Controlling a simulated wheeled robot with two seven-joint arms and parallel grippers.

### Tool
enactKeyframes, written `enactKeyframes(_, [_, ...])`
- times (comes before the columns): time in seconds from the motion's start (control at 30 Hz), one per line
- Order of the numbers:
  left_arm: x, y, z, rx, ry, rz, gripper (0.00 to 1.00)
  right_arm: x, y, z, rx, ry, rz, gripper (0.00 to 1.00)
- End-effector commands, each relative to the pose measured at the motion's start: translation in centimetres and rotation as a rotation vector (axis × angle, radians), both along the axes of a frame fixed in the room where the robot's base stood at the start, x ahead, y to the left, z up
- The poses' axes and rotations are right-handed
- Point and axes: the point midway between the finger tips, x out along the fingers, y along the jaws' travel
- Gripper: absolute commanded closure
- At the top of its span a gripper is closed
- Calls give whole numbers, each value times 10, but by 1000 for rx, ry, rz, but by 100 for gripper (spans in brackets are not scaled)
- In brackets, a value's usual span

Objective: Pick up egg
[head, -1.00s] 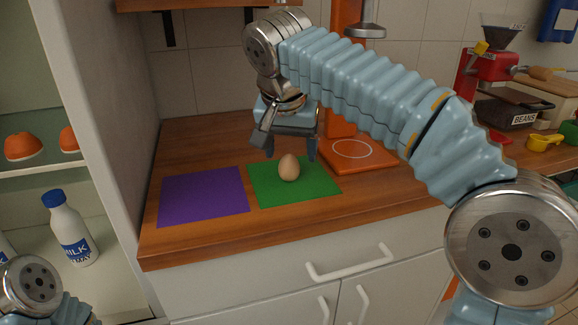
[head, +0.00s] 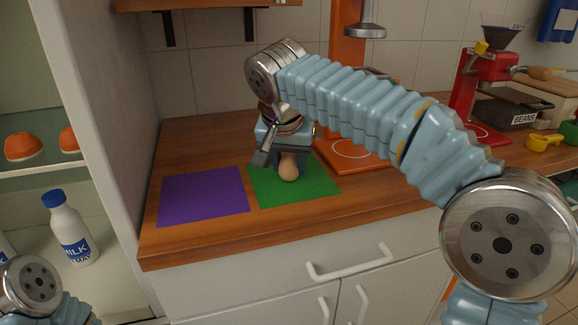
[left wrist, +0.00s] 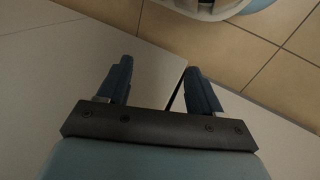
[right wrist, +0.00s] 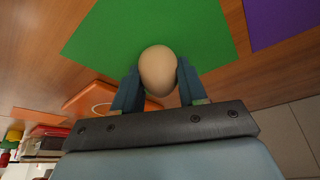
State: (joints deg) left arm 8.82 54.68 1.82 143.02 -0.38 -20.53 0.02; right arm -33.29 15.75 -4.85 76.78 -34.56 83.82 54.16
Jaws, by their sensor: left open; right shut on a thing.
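The brown egg (head: 288,168) is on the green mat (head: 320,187) on the wooden counter. My right gripper (head: 279,160) has come down over the egg from above. In the right wrist view the egg (right wrist: 158,70) sits between the two fingers of the right gripper (right wrist: 158,84), which are shut on it. The egg's lower part shows below the fingers in the head view. My left gripper (left wrist: 158,72) is open and empty in the left wrist view, above pale panels and a tiled floor.
A purple mat (head: 203,196) lies bare to the left of the green one. An orange machine with a base plate (head: 362,160) stands behind right. A red grinder (head: 484,80) is far right.

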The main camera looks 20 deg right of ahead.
Motion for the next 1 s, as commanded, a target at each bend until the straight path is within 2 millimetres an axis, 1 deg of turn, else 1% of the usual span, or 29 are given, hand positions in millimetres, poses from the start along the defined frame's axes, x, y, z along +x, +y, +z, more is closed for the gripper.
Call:
enactKeyframes(0.27, [0, 0, 0, 0, 0, 0, 35, 0, 0, 4, 1, -3, 1, 88])
enactKeyframes(0.37, [0, 0, -1, 0, 0, 0, 35, 1, 0, 12, 1, -3, 1, 88])
enactKeyframes(0.47, [0, 0, -1, 0, 0, 0, 35, 1, 1, 31, 3, -5, 0, 88])
enactKeyframes(0.57, [0, 0, 0, 0, 0, 0, 35, -14, 15, 54, 3, -5, 5, 88])
enactKeyframes(0.7, [0, 0, 0, 0, 0, 0, 35, -36, 36, 91, 2, -6, 5, 88])
enactKeyframes(0.8, [0, 0, 0, 0, 0, 0, 35, -57, 54, 103, 0, -2, 7, 88])
enactKeyframes(0.9, [0, 0, 0, 0, 0, 0, 35, -74, 70, 114, 1, -3, 6, 88])
enactKeyframes(1.0, [0, 0, 0, 0, 0, 0, 35, -87, 82, 121, 0, -1, 4, 88])
